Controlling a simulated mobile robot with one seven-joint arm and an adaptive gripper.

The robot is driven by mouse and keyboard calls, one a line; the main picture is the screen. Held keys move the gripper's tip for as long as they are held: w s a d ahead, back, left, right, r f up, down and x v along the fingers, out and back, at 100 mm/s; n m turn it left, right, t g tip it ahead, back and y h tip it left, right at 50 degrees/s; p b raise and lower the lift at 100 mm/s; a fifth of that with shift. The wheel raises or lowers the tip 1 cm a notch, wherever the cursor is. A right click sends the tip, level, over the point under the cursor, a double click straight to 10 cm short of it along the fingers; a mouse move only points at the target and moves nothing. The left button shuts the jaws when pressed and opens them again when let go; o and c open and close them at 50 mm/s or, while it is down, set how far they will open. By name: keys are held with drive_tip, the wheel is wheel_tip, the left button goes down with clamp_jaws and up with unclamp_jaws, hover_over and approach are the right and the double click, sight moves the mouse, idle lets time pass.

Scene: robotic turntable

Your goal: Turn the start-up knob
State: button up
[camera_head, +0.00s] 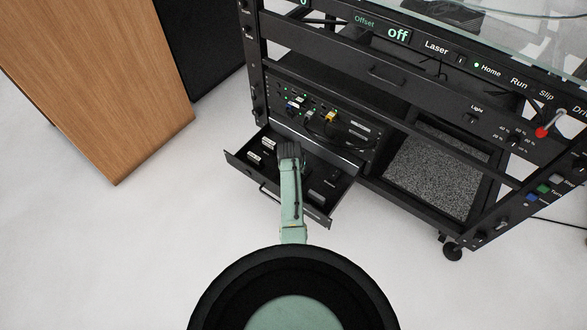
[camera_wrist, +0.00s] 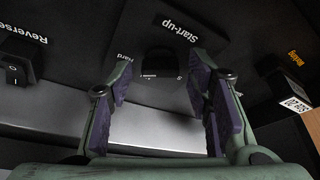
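The start-up knob (camera_wrist: 160,64) is a dark knob below the printed "Start-up" label in the wrist view, with a "Hard" mark at its left. My gripper (camera_wrist: 158,78) is open. Its two purple-padded fingers stand apart, one to each side of the knob in the picture, and I see no contact. How far the fingertips are from the knob is hard to tell. In the head view my gripper (camera_head: 290,152) is over the pulled-out drawer (camera_head: 238,160) of the black rack, and the knob is hidden there.
In the head view a cabled panel (camera_head: 340,125) stands just behind the drawer. A wooden cabinet (camera_head: 110,80) is at the left, with clear floor before it.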

idle(0.3)
drive_tip(key=v, duration=0.7)
drive_tip(key=shift+s+r, duration=0.15)
drive_tip(key=shift+r, duration=0.05)
idle(0.3)
